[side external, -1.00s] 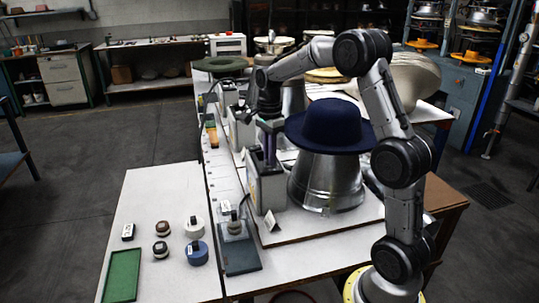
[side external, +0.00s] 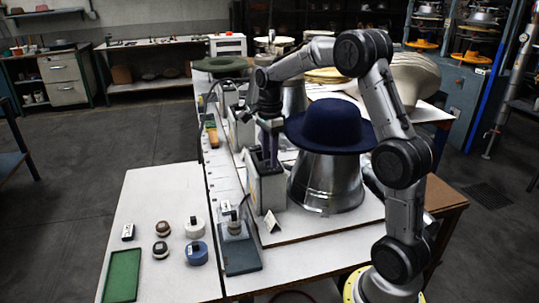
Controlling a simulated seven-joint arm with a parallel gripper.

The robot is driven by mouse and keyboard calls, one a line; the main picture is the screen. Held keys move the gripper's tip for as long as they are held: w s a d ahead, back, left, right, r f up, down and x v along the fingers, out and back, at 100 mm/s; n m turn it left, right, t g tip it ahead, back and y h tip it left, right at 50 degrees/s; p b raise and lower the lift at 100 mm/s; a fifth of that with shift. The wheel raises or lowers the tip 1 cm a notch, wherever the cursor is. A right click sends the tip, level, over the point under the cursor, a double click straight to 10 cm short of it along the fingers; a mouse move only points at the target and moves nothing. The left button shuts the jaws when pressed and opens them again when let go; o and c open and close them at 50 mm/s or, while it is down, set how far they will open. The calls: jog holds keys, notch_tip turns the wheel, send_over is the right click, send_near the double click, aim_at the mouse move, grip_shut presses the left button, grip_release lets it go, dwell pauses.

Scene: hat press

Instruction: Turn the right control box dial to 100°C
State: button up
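A row of pale grey control boxes stands along the left side of the hat presses. The nearest control box (side external: 267,190) is beside a metal press cone with a dark blue hat (side external: 330,125) on top. Another control box (side external: 240,130) stands farther back. My gripper (side external: 270,158) points down at the top of the nearest box, with its fingertips at or just behind the box's upper edge. I cannot tell whether it touches the box or a dial. No dial or temperature marking can be made out. The finger gap is too small to judge.
A small stand on a dark base (side external: 240,255) and a small white card (side external: 272,221) are in front of the box. A left side table holds a green tray (side external: 122,276), a blue roll (side external: 196,253) and other small items. The blue hat is close right of my gripper.

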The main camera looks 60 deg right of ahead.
aim_at(266, 169)
notch_tip(266, 169, up, 14)
dwell(0.7)
jog(key=shift+f, duration=0.1)
jog(key=s+a+r+n+t, duration=0.2)
jog(key=s+a+r+n, duration=0.1)
jog(key=s+a, duration=0.35)
jog(key=s+a+r+n+t, duration=0.1)
jog(key=s+a+r+n, duration=0.3)
jog(key=a, duration=0.4)
jog(key=s+a+f+n+t, duration=0.1)
jog(key=s+a+f+n, duration=0.1)
jog(key=s+f+n, duration=0.4)
jog(key=s+a+f+n+t, duration=0.1)
jog(key=s+a+f+n, duration=0.2)
jog(key=s+f+n, duration=0.3)
jog(key=shift+s+f+n+t, duration=0.25)
jog(key=shift+f+n, duration=0.7)
jog(key=shift+n, duration=1.55)
